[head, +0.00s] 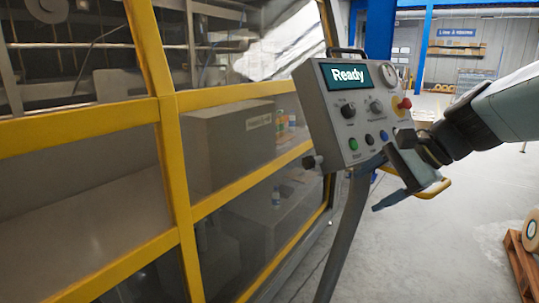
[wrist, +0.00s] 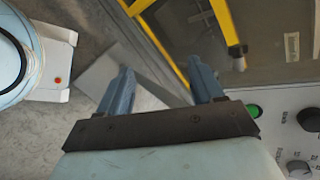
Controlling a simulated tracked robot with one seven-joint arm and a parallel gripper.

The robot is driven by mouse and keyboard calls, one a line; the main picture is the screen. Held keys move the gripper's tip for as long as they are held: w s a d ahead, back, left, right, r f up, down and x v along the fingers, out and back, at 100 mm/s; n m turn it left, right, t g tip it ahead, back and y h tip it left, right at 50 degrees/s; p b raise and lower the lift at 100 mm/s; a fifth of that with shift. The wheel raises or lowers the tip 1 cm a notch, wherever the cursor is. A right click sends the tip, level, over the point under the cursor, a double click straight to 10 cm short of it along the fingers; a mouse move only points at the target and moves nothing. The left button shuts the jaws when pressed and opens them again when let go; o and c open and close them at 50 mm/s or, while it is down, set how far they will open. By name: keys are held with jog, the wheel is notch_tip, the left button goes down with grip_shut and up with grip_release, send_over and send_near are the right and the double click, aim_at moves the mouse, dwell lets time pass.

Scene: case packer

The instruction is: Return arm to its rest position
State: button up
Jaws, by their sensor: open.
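My gripper (head: 376,183) is at the right in the head view, just in front of the lower right part of the control panel (head: 325,140). In the wrist view my gripper (wrist: 160,82) has its two blue-grey fingers apart, with nothing between them. The panel's screen (head: 348,76) reads "Ready". The panel has black knobs, a red button (head: 404,103), a gauge, and green, blue and black buttons. In the wrist view the green button (wrist: 254,110) shows close beside the gripper's right side. I cannot tell whether the gripper touches the panel.
The yellow-framed packer enclosure (head: 168,110) fills the left, with a box (head: 228,140) behind its panes. The panel stands on a slanted grey post (head: 342,240). A wooden pallet (head: 522,262) with a roll is at the lower right. Open concrete floor (head: 440,250) lies between.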

jog(key=s+d+n+h, duration=0.1)
jog(key=s+n+h, duration=0.1)
jog(key=n, duration=0.3)
jog(key=s+d+f+n+t+h, duration=0.1)
jog(key=s+d+n+h, duration=0.1)
jog(key=n+h, duration=0.3)
jog(key=shift+s+f+n, duration=0.3)
jog(key=shift+s+n, duration=0.45)
jog(key=shift+n, duration=0.05)
jog(key=shift+c, duration=0.4)
